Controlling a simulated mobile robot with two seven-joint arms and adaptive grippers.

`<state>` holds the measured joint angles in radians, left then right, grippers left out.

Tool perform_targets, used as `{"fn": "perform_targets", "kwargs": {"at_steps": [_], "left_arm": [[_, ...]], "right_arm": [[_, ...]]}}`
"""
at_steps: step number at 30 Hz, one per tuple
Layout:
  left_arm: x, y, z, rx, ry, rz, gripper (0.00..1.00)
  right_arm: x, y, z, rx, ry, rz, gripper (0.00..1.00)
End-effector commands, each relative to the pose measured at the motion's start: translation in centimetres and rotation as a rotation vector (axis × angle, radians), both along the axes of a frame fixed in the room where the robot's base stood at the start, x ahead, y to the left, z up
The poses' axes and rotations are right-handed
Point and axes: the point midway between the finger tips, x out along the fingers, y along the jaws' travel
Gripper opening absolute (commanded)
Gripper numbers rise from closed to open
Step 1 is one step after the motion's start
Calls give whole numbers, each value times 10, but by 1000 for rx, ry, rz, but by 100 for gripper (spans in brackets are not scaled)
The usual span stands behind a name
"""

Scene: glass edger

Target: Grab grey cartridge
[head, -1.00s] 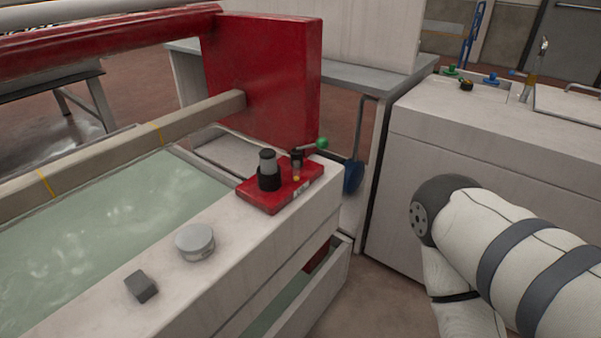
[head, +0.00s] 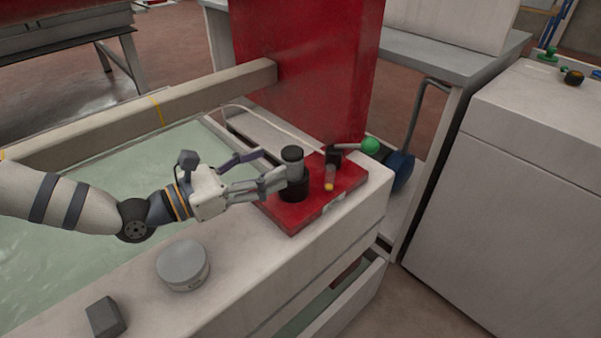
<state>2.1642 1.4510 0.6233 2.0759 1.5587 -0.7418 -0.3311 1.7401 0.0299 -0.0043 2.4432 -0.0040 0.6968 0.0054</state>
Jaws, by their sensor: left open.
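The grey cartridge (head: 293,168) stands upright, with a dark cap on top and its lower end in a black round holder (head: 293,190). The holder sits on a red base plate (head: 297,216) at the corner of the pale ledge. My left gripper (head: 274,169) comes in from the left, with its fingers spread and pointing at the cartridge. The fingertips are right at the cartridge's left side in the picture. I cannot tell whether they touch it. My right gripper is out of view.
A small vial (head: 329,178) and a green-knobbed lever (head: 369,146) are right of the cartridge on the plate. A round grey tin (head: 183,266) and a dark grey block (head: 105,317) lie on the ledge. A red panel (head: 305,70) rises behind. A water-filled tank (head: 95,170) is left.

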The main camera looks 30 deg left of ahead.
Motion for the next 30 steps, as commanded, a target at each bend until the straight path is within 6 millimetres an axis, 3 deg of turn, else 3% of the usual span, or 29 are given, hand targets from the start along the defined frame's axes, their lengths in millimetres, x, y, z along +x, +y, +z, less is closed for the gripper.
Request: {"fn": "perform_targets", "kwargs": {"at_steps": [7,10,18,25,30], "left_arm": [[31,-24,-15,0,4,-6,60],[45,-31,-13,0,1,-4,60],[51,-33,-11,0,0,-1,60],[51,-33,-11,0,0,-2,10],[51,-33,-11,0,0,-2,7]], "right_arm": [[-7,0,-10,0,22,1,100],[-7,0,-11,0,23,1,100],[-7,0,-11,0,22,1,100],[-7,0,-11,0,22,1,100],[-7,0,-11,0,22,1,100]]}}
